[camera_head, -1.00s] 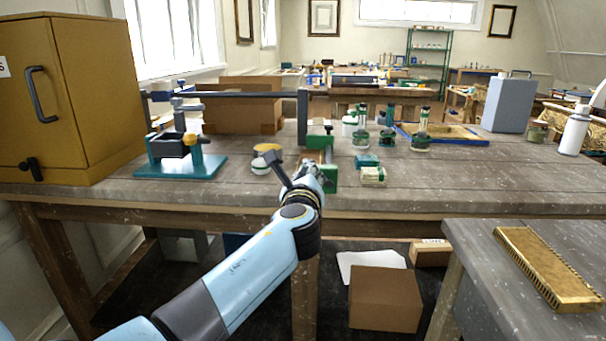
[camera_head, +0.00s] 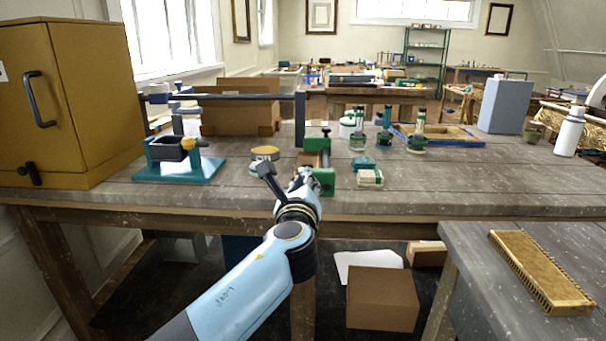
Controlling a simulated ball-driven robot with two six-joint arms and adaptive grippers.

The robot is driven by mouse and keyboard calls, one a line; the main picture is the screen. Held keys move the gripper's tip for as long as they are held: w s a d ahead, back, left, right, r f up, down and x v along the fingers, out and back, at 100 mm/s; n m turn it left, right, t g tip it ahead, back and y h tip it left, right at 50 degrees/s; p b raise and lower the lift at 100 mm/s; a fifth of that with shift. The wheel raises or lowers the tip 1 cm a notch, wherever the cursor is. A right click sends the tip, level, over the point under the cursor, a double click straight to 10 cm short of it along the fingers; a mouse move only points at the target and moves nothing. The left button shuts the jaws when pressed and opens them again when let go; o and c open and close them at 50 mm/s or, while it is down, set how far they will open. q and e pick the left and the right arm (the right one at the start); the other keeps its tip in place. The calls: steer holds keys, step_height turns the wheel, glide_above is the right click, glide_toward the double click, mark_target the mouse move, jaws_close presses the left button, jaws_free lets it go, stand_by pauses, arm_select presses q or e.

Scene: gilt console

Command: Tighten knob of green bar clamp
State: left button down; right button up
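The green bar clamp (camera_head: 316,145) stands on the wooden workbench (camera_head: 440,180), near its front edge, with green end blocks and a brownish middle. My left gripper (camera_head: 303,180) is at the near end of the clamp, just left of its front green block. It looks small and dark, and its fingers are partly hidden by my own wrist. I cannot tell whether it is open or touching the clamp. My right gripper is not in view.
A teal-based fixture (camera_head: 180,168) and a yellow cabinet (camera_head: 70,95) stand left. A round tin (camera_head: 265,154) is left of the clamp. Small green-and-white boxes (camera_head: 369,178) and green-capped bottles (camera_head: 385,130) are right.

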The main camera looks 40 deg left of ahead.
arm_select(q)
steer(key=shift+v, duration=1)
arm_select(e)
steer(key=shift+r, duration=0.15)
arm_select(q)
steer(key=shift+n, duration=0.3)
